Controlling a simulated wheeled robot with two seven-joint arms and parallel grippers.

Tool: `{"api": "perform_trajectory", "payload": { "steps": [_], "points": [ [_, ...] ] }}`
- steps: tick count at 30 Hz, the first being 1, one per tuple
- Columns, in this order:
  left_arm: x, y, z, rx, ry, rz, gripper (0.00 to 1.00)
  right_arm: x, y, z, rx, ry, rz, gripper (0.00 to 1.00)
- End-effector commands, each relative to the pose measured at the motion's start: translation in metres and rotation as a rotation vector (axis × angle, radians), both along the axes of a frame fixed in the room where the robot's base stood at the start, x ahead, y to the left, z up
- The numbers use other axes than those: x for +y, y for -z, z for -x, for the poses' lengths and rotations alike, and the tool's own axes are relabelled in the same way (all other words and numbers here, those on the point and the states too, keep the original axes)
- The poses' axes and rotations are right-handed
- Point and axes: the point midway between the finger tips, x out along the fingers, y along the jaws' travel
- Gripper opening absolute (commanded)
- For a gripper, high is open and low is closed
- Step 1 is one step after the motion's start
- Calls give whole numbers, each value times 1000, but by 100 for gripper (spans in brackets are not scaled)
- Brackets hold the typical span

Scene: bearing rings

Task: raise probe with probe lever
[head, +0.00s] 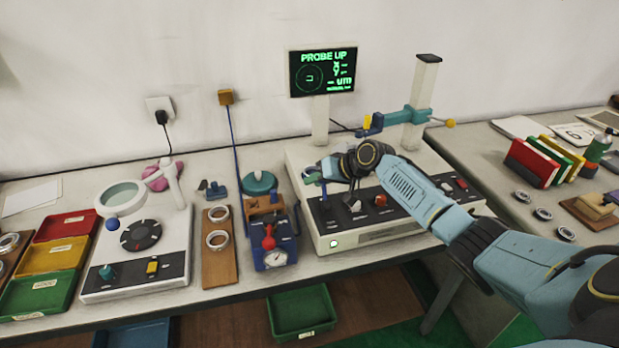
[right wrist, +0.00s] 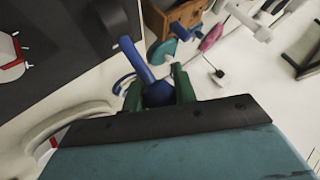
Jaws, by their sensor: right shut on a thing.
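The white measuring machine (head: 318,226) stands on the bench with a dark front panel. Its screen (head: 322,72) reads "PROBE UP" in green. A teal arm with a yellow and blue part (head: 368,124) sits on its column. My right gripper (head: 322,178) is over the left end of the panel. In the right wrist view, its green fingers (right wrist: 160,88) are closed around the dark blue ball of a blue lever (right wrist: 136,60), which I take for the probe lever. The lever is mostly hidden in the head view. My left gripper is not in view.
A magnifier station (head: 140,250) and coloured trays (head: 50,258) are further left. Loose rings (head: 542,214) and upright coloured blocks (head: 530,160) lie on the right bench.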

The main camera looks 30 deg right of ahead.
Motion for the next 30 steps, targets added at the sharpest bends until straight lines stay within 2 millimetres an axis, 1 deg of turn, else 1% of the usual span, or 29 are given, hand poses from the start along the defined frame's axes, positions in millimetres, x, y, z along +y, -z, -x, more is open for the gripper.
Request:
{"api": "perform_trajectory", "payload": {
  "steps": [8,9,13,14,23,26,30],
  "points": [
    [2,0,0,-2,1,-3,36,1,1,0,5,-2,1,0],
    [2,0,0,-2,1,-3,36,1,1,0,5,-2,1,30],
    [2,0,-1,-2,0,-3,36,1,1,0,4,-1,1,47],
    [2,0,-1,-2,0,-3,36,1,1,0,4,-1,1,49],
    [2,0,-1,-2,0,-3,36,0,-1,1,2,-1,1,49],
    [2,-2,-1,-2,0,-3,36,-4,-6,6,2,-1,3,49],
    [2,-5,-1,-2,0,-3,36,-12,-21,20,1,-3,6,49]
  ]
}}
